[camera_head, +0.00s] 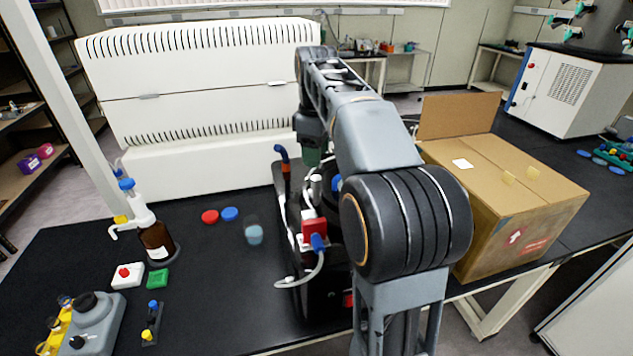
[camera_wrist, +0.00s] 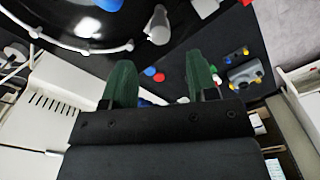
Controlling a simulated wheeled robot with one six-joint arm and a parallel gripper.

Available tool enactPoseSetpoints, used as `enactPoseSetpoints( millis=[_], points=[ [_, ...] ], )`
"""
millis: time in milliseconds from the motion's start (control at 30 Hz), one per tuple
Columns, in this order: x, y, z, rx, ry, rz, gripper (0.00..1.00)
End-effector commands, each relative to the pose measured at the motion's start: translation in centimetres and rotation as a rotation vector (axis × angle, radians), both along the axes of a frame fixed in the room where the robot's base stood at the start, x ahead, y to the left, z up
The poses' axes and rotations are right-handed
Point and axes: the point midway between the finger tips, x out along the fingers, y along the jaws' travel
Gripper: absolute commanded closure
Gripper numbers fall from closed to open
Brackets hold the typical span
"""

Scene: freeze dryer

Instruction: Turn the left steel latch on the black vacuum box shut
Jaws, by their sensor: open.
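The black vacuum box (camera_head: 322,290) stands on the bench, mostly hidden behind my arm in the head view. In the wrist view, its dark round top with a shiny rim (camera_wrist: 60,42) fills the upper left. A steel cylindrical part (camera_wrist: 158,26), perhaps the left latch, stands at the rim. I cannot tell whether it is turned open or shut. My gripper (camera_wrist: 162,72) has two green fingers spread apart with nothing between them. The steel part lies just beyond the fingertips in the picture, apart from them. In the head view my arm hides most of my gripper.
A brown bottle (camera_head: 156,241), red and blue caps (camera_head: 210,216) and a small clear beaker (camera_head: 254,232) stand left of the box. A cardboard box (camera_head: 520,215) stands close on the right. A large white machine (camera_head: 200,90) is behind. The bench's front left middle is clear.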

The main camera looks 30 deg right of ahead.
Motion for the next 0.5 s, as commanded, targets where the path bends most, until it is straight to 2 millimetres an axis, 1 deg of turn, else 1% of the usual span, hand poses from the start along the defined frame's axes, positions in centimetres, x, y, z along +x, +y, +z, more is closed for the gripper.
enactPoseSetpoints(
  millis=[33, 200, 300, 500],
  points=[
    [-0.1, 0.0, -1.1, 0.001, 0.002, -0.001, 0.47],
    [0.0, 0.0, -4.0, 0.001, 0.002, -0.001, 0.47],
    [-0.1, 0.0, -5.4, 0.001, 0.002, -0.001, 0.47],
    [0.0, 0.0, -7.1, 0.000, 0.000, -0.001, 0.47]
  ],
)
